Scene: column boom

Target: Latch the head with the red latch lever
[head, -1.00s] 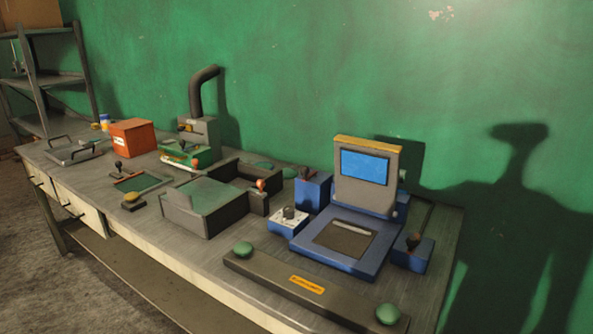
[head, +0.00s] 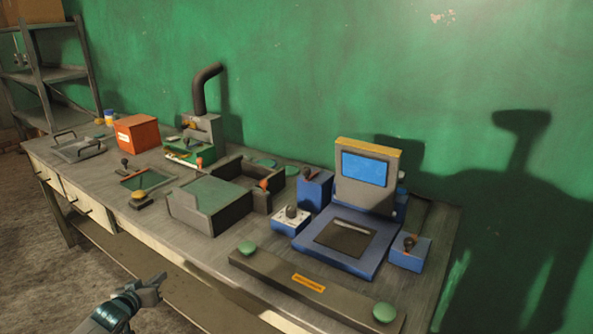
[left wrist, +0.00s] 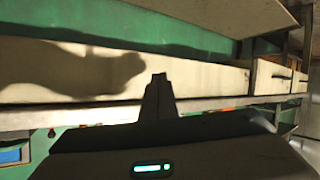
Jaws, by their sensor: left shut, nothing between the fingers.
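The blue press-like machine (head: 337,265) stands at the right end of the bench. Its grey head (head: 367,190), with a blue screen and yellow top edge, is raised upright at the back. A blue block (head: 407,258) at its right carries a dark-knobbed lever (head: 409,243) with a reddish arm. Another blue block (head: 315,193) at its left carries a similar reddish lever (head: 309,173). I cannot tell which is the latch lever. My left gripper (head: 157,284) is shut and empty, in front of the bench, well apart from the machine. My right gripper is not in view.
A dark bar with green buttons (head: 305,284) lies along the bench's front edge. A grey open box (head: 207,206), an orange box (head: 137,133) and a control box (head: 290,220) stand leftward. The left wrist view shows the bench's drawer fronts (left wrist: 210,78) near the fingers.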

